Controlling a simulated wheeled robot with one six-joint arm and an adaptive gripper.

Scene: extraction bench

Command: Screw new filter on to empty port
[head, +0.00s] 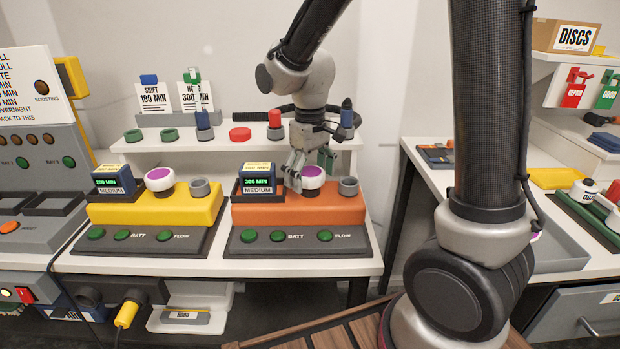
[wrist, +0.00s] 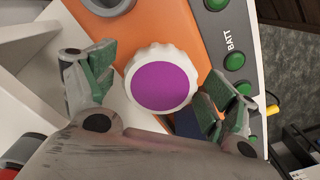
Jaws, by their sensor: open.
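A white filter with a purple top (head: 313,177) sits upright on the orange unit (head: 262,214). It also shows in the wrist view (wrist: 161,82), large and between my fingers. My gripper (head: 306,170) is open and reaches down around this filter. In the wrist view, my gripper's green-padded fingers (wrist: 160,92) stand on both sides of it, with a visible gap on the left and a smaller one on the right. A grey ring-shaped port (head: 348,186) is to the right of the filter on the orange unit. I cannot tell how firmly the filter is seated.
A yellow unit (head: 155,208) with a similar purple-topped filter (head: 160,179) and a grey ring (head: 200,187) stands to the left. A display block (head: 258,182) is close to the left of my gripper. A white shelf (head: 180,143) with coloured rings stands behind.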

